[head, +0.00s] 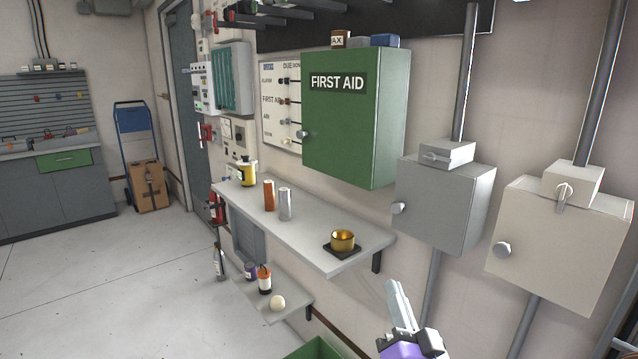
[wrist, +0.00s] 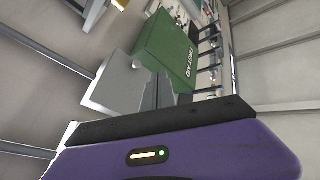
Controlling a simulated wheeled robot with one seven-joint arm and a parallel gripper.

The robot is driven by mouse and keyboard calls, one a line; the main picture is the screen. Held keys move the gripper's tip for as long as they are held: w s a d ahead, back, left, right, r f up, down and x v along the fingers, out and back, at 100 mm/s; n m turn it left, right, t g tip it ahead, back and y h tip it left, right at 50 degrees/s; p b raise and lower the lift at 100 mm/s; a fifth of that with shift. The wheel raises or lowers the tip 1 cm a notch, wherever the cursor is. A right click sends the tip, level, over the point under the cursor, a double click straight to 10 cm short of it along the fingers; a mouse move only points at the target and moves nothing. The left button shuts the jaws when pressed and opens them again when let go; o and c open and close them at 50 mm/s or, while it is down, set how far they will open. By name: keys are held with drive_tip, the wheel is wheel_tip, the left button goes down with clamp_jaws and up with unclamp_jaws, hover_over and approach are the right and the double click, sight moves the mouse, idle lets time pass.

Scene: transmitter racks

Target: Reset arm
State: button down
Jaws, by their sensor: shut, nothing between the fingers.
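My gripper (head: 397,292) shows at the bottom of the head view, right of centre, with its grey fingers pointing up and together. It is shut and empty, in free space in front of the wall, below the grey box and right of the shelf. The fingers also show in the wrist view (wrist: 164,92), in front of the green first aid cabinet and the grey box. My purple wrist housing fills the bottom of that view. Most of my arm is out of sight.
A shelf (head: 315,243) holds a brass cup (head: 342,239), two cylinders and a yellow bottle. A lower shelf (head: 290,304) holds small items. The green first aid cabinet (head: 385,120), grey box (head: 462,200) and cream box (head: 570,240) jut from the wall. Floor at left is clear.

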drive_tip(key=s+d+f+n+g, duration=0.1)
drive_tip(key=s+f, duration=0.3)
drive_tip(key=s, duration=1.1)
drive_tip(key=s+d+f+n+g+h, duration=0.1)
drive_tip(key=s+d+f+n+g, duration=0.1)
drive_tip(key=s, duration=1.3)
drive_tip(key=s+d+f+n+g+h, duration=0.1)
drive_tip(key=s+f, duration=0.6)
drive_tip(key=s, duration=0.9)
drive_tip(key=shift+d+n+g, duration=0.7)
drive_tip(key=shift+d+g, duration=0.4)
drive_tip(key=shift+d, duration=0.05)
